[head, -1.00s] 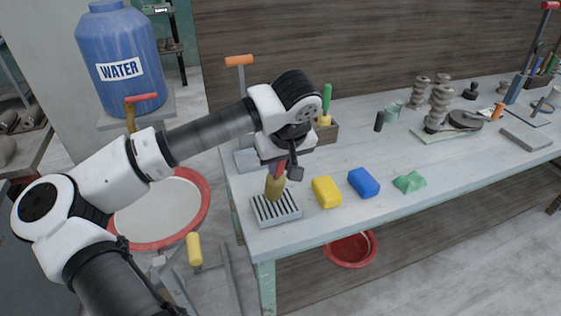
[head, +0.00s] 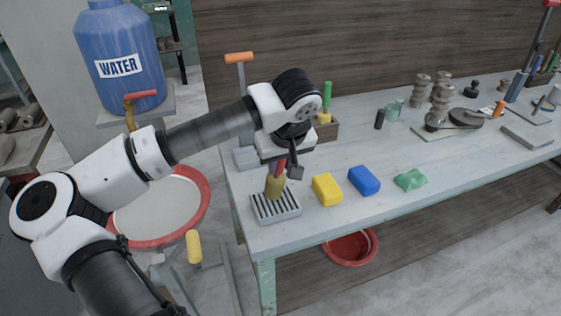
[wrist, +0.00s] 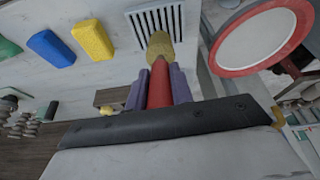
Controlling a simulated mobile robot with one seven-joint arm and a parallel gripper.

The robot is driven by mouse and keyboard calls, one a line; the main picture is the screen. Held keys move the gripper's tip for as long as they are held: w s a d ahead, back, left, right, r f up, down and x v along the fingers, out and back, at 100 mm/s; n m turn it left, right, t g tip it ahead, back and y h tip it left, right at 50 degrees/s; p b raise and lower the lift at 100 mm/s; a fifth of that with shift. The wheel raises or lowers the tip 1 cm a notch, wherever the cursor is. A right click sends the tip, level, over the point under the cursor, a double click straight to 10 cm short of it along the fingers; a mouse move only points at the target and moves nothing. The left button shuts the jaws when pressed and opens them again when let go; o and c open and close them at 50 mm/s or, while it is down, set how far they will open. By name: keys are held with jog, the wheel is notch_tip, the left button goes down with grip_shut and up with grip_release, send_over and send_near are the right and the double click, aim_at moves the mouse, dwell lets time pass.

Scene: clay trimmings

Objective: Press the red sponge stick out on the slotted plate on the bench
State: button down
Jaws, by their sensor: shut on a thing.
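The red sponge stick has a red handle (wrist: 160,84) and a yellowish-brown sponge head (head: 275,186). My gripper (wrist: 160,88) is shut on its red handle, with a purple-grey finger on each side. The stick points down, sponge lowest. The slotted plate (head: 288,214) is a grey block with dark slots near the bench's front left corner; it also shows in the wrist view (wrist: 178,10). The sponge head is over the back part of the plate and appears to meet it in the head view. I cannot tell how firmly it presses.
A yellow sponge (head: 327,189), a blue sponge (head: 364,181) and a green cloth-like piece (head: 410,180) lie right of the plate on the bench (head: 350,215). A wooden box (head: 326,131) with a green-handled tool stands behind. A red-rimmed basin (head: 190,235) is at left, below bench height.

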jog(key=shift+f+b, duration=0.35)
dwell(0.7)
jog(key=shift+r, duration=0.1)
jog(key=shift+r+p, duration=1.55)
jog(key=shift+r, duration=1.9)
